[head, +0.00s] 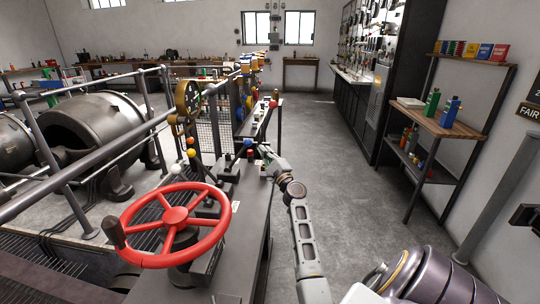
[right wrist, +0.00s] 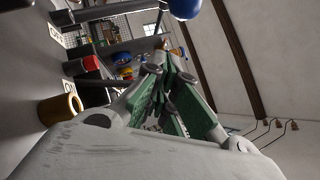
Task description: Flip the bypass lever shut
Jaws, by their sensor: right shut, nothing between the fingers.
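A red handwheel (head: 175,215) with a dark crank handle is mounted on a dark bench at the front. Behind it stand several levers with ball knobs: a blue knob (head: 248,143), a red knob (head: 273,104), a yellow knob (head: 192,152) and a white knob (head: 176,169). No label shows which is the bypass lever. My right gripper (head: 265,154) is shut and empty, just right of the blue knob. In the right wrist view its green-padded fingers (right wrist: 166,98) converge, with a blue knob (right wrist: 185,8) above them, apart from them. My left gripper is out of view.
A metal railing (head: 100,165) and large dark machines (head: 85,125) stand left. The dark bench (head: 240,240) runs away from me. A wooden shelf (head: 455,125) with bottles stands right. The floor (head: 350,190) between is clear. A brass cylinder (right wrist: 60,108) shows in the wrist view.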

